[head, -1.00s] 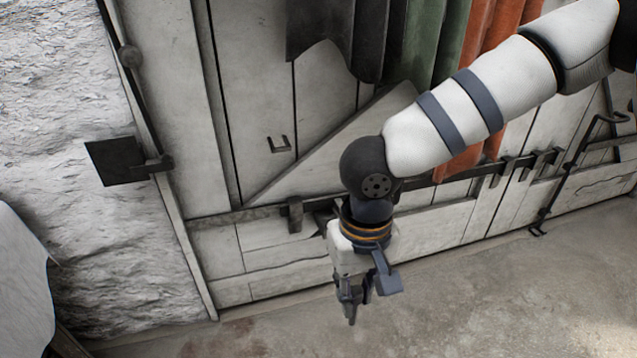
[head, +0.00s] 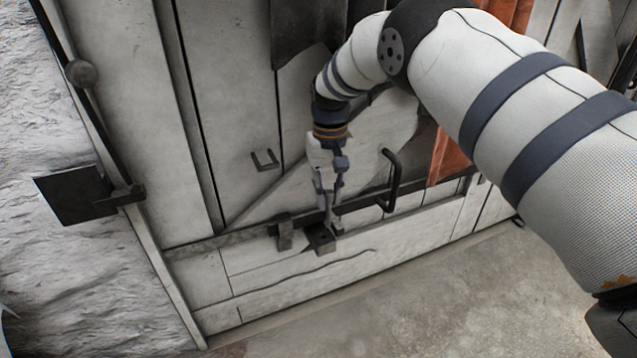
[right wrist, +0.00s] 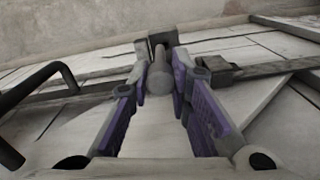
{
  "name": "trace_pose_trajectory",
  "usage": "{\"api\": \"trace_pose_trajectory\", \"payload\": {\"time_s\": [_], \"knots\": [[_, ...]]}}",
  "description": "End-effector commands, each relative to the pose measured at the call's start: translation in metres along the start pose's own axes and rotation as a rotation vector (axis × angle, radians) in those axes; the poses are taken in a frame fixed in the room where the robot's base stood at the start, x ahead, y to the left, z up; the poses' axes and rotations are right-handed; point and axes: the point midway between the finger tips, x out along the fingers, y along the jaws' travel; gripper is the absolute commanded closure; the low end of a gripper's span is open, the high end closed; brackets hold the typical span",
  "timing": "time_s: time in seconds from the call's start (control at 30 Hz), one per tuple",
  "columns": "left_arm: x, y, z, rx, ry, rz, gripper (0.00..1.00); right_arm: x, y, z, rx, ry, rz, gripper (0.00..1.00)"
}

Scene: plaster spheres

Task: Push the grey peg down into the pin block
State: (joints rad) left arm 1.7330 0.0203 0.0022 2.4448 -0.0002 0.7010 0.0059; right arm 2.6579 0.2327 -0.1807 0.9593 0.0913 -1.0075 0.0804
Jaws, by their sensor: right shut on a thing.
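The dark pin block (head: 319,239) sits low on the pale plank door, and it also shows in the right wrist view (right wrist: 159,40), beyond the fingertips. The grey peg (right wrist: 160,74) stands between the purple-padded fingers in the right wrist view, in line with the block. My right gripper (head: 329,213) points down at the block and is shut on the peg, as the right wrist view (right wrist: 163,84) shows. In the head view the fingers largely hide the peg. I cannot tell how deep the peg sits in the block. My left gripper is not in view.
A black bar handle (head: 391,180) stands out from the door just right of my gripper. A dark bracket (head: 284,232) is close on the left of the block. Orange cloth (head: 447,155) hangs further right. The concrete floor (head: 400,310) below is clear.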

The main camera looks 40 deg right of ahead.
Motion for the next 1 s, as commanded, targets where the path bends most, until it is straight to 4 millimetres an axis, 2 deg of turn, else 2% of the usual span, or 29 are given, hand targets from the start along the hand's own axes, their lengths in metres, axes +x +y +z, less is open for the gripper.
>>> {"api": "trace_pose_trajectory", "payload": {"time_s": [0.1,0.47,0.67,0.9,1.0], "knots": [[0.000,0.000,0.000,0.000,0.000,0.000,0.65,-0.010,-0.007,-0.010,-0.023,0.015,-0.004,1.00],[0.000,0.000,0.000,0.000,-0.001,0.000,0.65,-0.013,-0.010,-0.012,-0.027,0.024,-0.006,1.00],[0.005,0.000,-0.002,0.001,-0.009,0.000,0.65,0.001,-0.011,-0.012,-0.028,0.024,-0.006,1.00],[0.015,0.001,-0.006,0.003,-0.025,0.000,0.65,0.032,-0.009,-0.011,-0.024,0.017,-0.005,1.00],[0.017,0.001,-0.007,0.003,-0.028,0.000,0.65,0.038,-0.008,-0.011,-0.022,0.015,-0.005,1.00]]}}
